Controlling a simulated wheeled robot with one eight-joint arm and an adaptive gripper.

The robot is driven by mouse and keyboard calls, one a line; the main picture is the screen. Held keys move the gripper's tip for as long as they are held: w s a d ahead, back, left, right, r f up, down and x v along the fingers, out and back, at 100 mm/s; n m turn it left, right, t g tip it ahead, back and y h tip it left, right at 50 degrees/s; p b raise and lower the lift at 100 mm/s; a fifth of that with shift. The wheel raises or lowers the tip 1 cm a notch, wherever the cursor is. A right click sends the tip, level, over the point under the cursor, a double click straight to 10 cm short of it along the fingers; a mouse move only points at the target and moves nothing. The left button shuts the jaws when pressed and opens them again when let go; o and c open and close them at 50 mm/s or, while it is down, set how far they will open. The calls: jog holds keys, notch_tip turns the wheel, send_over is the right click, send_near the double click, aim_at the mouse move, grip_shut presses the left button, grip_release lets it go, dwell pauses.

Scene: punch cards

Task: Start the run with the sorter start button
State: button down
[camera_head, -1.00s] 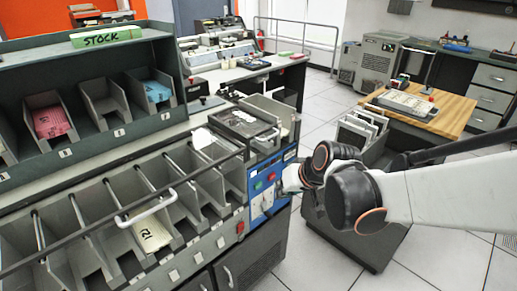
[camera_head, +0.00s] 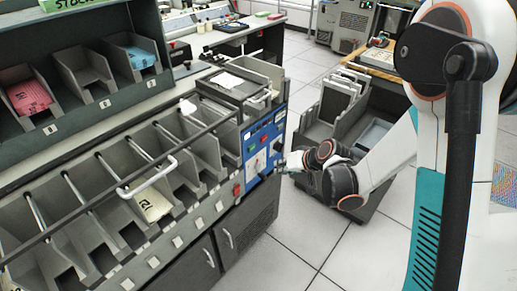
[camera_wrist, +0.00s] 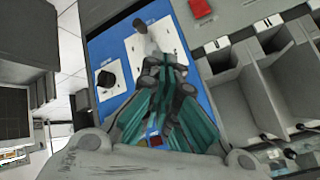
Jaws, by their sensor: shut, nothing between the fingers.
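The sorter's blue control panel (camera_head: 249,180) is on the end of the long grey machine in the head view. It carries a green button (camera_head: 250,149), a red button (camera_head: 264,139) and white plates below. My gripper (camera_head: 287,166) is beside the panel's right edge. In the wrist view my gripper (camera_wrist: 164,72) has its teal fingers together, empty, over the blue panel (camera_wrist: 108,44). A black knob (camera_wrist: 106,78) and a grey lever (camera_wrist: 141,27) show beyond the fingers. The fingers hide part of the panel; I cannot tell whether they touch it.
A separate red button (camera_head: 237,189) is on the sorter's grey front; it also shows in the wrist view (camera_wrist: 201,8). Open card pockets (camera_head: 150,205) line the machine, one holding cards. A grey cart (camera_head: 325,125) stands close behind my gripper. Floor is clear in front.

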aim_at(252, 148)
dwell(0.4)
jog(key=w+a, duration=0.5)
jog(key=a, duration=0.2)
jog(key=shift+w, duration=0.2)
jog(key=shift+w, duration=0.1)
dwell(1.4)
jog(key=shift+w+a, duration=0.15)
jog(key=shift+a, duration=0.15)
